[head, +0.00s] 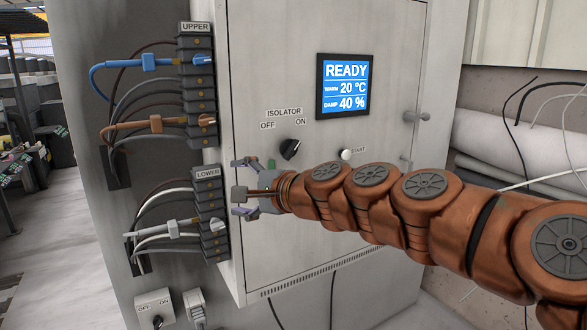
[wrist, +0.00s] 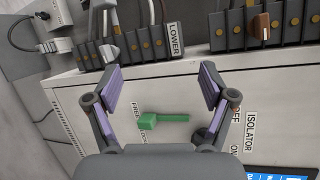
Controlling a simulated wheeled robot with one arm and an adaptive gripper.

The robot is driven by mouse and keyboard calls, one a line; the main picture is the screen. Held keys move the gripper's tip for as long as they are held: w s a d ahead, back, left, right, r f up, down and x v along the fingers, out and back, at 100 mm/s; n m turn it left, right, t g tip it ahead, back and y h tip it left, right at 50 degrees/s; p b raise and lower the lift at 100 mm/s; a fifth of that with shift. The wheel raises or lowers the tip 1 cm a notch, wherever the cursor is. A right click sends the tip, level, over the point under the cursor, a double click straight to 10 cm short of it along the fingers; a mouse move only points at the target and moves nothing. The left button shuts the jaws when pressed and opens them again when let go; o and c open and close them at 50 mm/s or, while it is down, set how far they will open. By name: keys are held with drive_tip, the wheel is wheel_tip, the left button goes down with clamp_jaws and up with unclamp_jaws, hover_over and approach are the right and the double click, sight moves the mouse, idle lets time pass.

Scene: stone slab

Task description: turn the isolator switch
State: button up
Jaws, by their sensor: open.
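The isolator switch (head: 290,149) is a black knob on the grey cabinet door, below the ISOLATOR label with OFF at left and ON at right. I cannot tell for sure which mark it points to. My gripper (head: 240,187) is open and empty, below and left of the knob. In the wrist view my gripper (wrist: 160,75) has its two purple-padded fingers spread wide. A green lever (wrist: 163,120) shows between them, apart from both. A dark knob is partly hidden behind the right finger. The green lever shows only slightly in the head view (head: 271,164).
A display (head: 345,86) reads READY. A white START button (head: 346,155) sits right of the knob, close above my arm. Terminal blocks marked UPPER (head: 197,85) and LOWER (head: 210,215), with cables, line the door's left side. A small OFF/ON switch box (head: 154,308) is at lower left.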

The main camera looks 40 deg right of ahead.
sight(295, 152)
drive_tip(key=d+r+m+t+h, duration=0.1)
drive_tip(key=d+m+h, duration=0.1)
drive_tip(key=d, duration=0.3)
drive_tip(key=w+d+r+m+t+h, duration=0.1)
drive_tip(key=d+m+h, duration=0.1)
drive_tip(key=d+m, duration=0.2)
drive_tip(key=d+m+t+h+b, duration=0.1)
drive_tip(key=d+m+h, duration=0.1)
drive_tip(key=d, duration=0.5)
drive_tip(key=shift+w+d+r+m, duration=0.2)
drive_tip(key=shift+d+r+m, duration=0.15)
drive_tip(key=shift+m, duration=0.35)
drive_tip(key=shift+w+d+p, duration=0.15)
drive_tip(key=shift+w+p, duration=0.2)
drive_tip(key=shift+w, duration=1.1)
drive_tip(key=shift+w+d+p, duration=0.1)
drive_tip(key=shift+w+p, duration=0.2)
drive_tip(key=shift+w, duration=1.1)
drive_tip(key=shift+f, duration=0.1)
drive_tip(key=c, duration=1.2)
